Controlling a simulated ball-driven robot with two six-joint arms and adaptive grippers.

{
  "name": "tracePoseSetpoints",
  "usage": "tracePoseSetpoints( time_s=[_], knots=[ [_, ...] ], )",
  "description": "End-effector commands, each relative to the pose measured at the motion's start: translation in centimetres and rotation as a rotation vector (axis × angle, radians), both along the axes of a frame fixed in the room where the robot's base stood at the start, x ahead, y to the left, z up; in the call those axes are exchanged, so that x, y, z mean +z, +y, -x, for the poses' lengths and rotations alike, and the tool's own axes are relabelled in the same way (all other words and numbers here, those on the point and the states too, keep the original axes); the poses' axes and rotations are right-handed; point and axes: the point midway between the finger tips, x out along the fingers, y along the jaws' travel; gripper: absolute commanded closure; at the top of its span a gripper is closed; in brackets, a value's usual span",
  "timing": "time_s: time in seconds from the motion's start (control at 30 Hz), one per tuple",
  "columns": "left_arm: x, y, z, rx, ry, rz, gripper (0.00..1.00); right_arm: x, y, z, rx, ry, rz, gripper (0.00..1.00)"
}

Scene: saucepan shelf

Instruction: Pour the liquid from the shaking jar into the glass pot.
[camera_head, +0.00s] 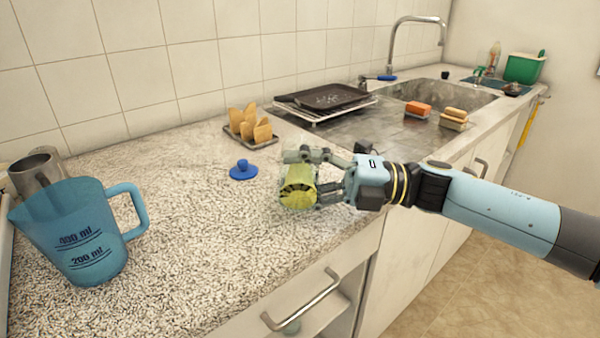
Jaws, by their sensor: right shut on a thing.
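My right gripper (307,175) is shut on a small clear jar (297,190) with yellow-green contents, at the counter's front side. The jar looks tilted, its lower end towards me; I cannot tell whether it touches the counter. A blue round lid with a knob (243,170) lies on the counter left of the jar. I cannot make out a glass pot for certain. My left gripper is not in view.
A blue measuring jug (75,235) and a metal cup (36,175) stand at left. A toast rack (249,128), a dark tray (323,97) and the sink (437,92) lie behind. The counter between jug and jar is clear.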

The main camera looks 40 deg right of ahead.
Motion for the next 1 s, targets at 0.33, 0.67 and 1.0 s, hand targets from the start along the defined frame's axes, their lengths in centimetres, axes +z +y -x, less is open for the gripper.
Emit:
tracePoseSetpoints(
  time_s=[0.33, 0.67, 1.0],
  knots=[
    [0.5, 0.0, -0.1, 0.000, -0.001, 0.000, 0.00, 0.4, 0.0, -0.1, 0.000, 0.029, -0.023, 0.90],
    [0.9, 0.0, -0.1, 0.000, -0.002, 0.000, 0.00, 0.6, -0.1, -0.2, 0.001, 0.058, -0.044, 0.90],
    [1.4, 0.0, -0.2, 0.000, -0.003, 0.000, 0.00, 0.9, -0.1, -0.2, 0.000, 0.089, -0.067, 0.90]
  ],
)
